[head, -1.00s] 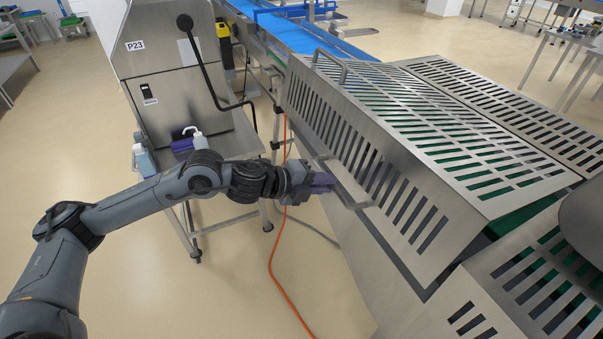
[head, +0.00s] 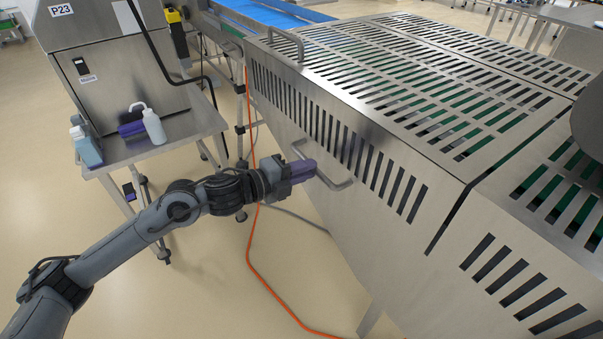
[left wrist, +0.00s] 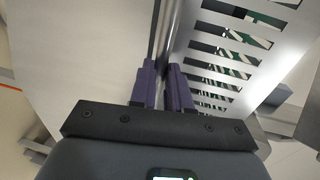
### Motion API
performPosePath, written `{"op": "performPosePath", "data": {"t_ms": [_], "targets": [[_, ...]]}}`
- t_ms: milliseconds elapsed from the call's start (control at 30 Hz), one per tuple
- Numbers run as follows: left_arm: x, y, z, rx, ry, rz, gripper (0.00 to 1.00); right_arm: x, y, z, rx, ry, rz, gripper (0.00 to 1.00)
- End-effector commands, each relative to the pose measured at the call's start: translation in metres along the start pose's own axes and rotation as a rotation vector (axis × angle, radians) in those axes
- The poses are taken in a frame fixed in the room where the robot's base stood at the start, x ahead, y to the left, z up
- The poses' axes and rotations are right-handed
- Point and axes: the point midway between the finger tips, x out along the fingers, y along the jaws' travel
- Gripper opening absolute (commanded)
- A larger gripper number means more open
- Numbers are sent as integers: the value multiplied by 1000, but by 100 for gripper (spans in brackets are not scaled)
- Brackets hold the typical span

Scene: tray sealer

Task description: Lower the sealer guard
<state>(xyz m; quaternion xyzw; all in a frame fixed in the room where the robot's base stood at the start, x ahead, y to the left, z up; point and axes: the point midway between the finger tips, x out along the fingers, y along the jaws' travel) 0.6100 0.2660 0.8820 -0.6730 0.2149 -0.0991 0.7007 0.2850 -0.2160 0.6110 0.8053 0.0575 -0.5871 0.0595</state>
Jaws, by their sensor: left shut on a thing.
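The sealer guard (head: 385,133) is a slotted steel hood over the machine, in the middle and right of the head view. Its top now lies about level with the neighbouring slotted cover, with a narrow dark slit at its right end. A bent-bar handle (head: 341,184) sits low on its front face. My left gripper (head: 306,171) is shut on this handle. In the left wrist view the purple fingers (left wrist: 165,88) stand on both sides of the steel bar (left wrist: 168,35), beside the slotted panel. My right gripper is not in view.
A second bar handle (head: 274,40) stands at the guard's far left edge. A side table (head: 165,143) with bottles and a purple item is at the left. An orange cable (head: 255,250) runs across the floor. The fixed slotted cover (head: 545,250) is at the right.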

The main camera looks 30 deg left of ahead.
Motion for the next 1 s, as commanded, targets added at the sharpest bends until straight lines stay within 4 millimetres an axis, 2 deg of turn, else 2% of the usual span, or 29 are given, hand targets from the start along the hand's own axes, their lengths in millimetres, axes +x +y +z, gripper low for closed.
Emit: {"op": "performPosePath", "data": {"t_ms": [33,333,367,500,1000], "targets": [[2,11,1,-2,-2,20,0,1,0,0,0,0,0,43],[2,16,1,-4,-3,32,0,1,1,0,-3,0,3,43],[2,17,1,-4,-3,33,20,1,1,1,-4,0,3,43],[2,16,0,-4,-2,32,41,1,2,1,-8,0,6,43],[0,9,0,-2,-1,18,42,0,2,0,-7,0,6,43]]}}
